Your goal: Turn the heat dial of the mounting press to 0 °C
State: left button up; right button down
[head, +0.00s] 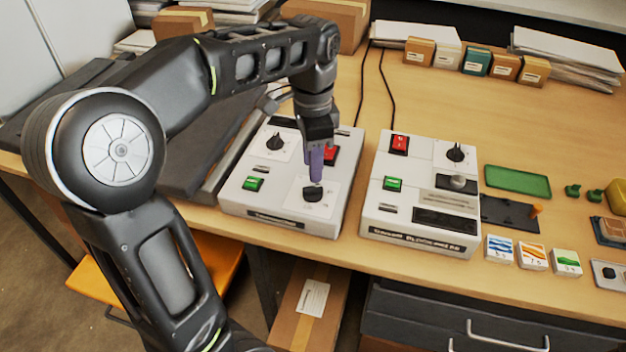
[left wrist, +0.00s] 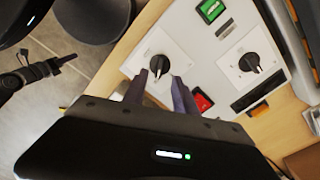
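The left control box (head: 235,197) is pale grey, with a black dial (head: 313,194) on a white plate at its front right. That dial also shows in the left wrist view (left wrist: 159,65). A second black dial (head: 275,142) sits at the box's back left, and in the left wrist view (left wrist: 249,62). My left gripper (head: 316,178) points down over the front-right dial. In the left wrist view its fingers (left wrist: 164,75) are apart, with the dial between and just beyond the tips; contact is unclear. Lettering and dial marks are too small to read.
The box has a green switch (head: 253,183) and a red switch (head: 331,154) close to the gripper. A similar second box (head: 378,214) stands close on the right.

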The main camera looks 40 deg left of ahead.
aim_at(313, 187)
pick_arm(q)
notch_tip(313, 187, down, 6)
dwell(0.4)
jog(key=shift+c, duration=0.4)
grip_shut()
